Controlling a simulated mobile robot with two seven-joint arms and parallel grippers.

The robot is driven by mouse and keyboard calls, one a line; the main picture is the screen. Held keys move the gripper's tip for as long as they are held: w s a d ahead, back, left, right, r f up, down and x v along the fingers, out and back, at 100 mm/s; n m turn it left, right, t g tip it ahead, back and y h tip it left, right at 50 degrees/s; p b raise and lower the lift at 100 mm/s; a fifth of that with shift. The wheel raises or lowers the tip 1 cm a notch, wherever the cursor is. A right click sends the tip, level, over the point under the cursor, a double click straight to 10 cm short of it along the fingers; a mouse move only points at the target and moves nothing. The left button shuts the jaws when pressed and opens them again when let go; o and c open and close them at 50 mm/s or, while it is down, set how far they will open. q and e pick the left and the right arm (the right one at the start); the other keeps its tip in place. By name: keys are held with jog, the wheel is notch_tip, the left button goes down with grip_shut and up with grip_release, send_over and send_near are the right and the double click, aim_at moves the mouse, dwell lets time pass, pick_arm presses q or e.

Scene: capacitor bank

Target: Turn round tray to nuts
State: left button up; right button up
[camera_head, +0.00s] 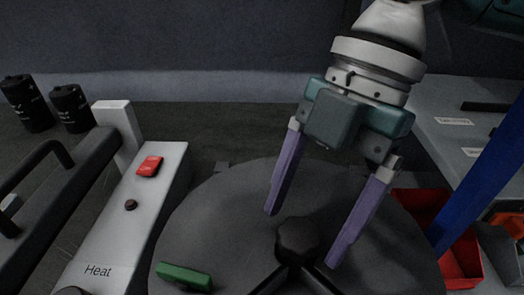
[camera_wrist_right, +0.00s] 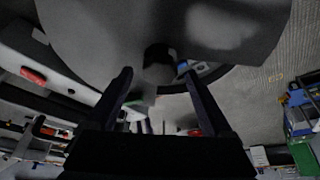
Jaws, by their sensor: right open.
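The round tray (camera_head: 200,230) is a large dark grey disc at the bottom centre of the head view. A dark knob (camera_head: 298,240) stands at its middle, with dark spokes running from it towards the front. My right gripper (camera_head: 302,239) is open, its two purple fingers pointing down on either side of the knob. In the right wrist view the knob (camera_wrist_right: 158,58) shows ahead of and between the fingertips (camera_wrist_right: 156,74); I cannot tell whether they touch it. A green block (camera_head: 184,277) lies at the tray's left front. No nuts can be made out. My left gripper is not in view.
A grey heater unit marked "Heat" (camera_head: 125,225) with a red switch (camera_head: 149,166) stands left of the tray. Two black cylinders (camera_head: 70,105) stand behind it. Red bins (camera_head: 462,262) and a blue bar (camera_head: 488,165) are at the right, close to the tray.

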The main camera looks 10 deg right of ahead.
jog(key=shift+s+a+f, duration=0.1)
jog(key=shift+a+f, duration=0.05)
jog(key=shift+f, duration=0.3)
jog(key=shift+c, duration=0.2)
grip_shut()
dwell(0.5)
